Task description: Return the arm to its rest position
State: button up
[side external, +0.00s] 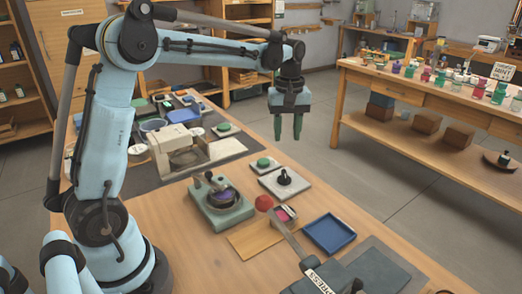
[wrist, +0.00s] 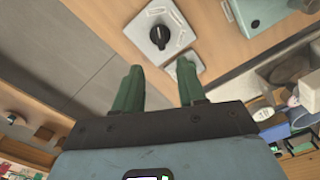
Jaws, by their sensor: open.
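My gripper (side external: 288,126) hangs on the light blue arm, pointing down, high above the far right edge of the wooden table (side external: 184,232). Its two green fingers are apart with nothing between them. In the wrist view the gripper (wrist: 158,88) also shows open and empty. Below it, in the wrist view, a pale plate with a black knob (wrist: 160,37) lies on the table; the same knob plate shows in the side view (side external: 285,182), apart from the gripper.
A green-button plate (side external: 263,164), a grey-green device with a round bowl (side external: 220,205), a blue tray (side external: 330,234) and a red-ball lever (side external: 264,203) stand on the table. A cream machine (side external: 178,150) is farther back. A second bench (side external: 430,90) stands right across open floor.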

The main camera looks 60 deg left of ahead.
jog(key=s+d+m+t, duration=0.3)
jog(key=s+d+m, duration=0.1)
jog(key=s+m, duration=0.2)
jog(key=s+d+m+t, duration=0.4)
jog(key=s+d+m, duration=0.1)
jog(key=s, duration=0.4)
jog(key=shift+s+f+m, duration=0.25)
jog(key=shift+f+m, duration=0.15)
jog(key=shift+m, duration=0.2)
jog(key=shift+c, duration=0.4)
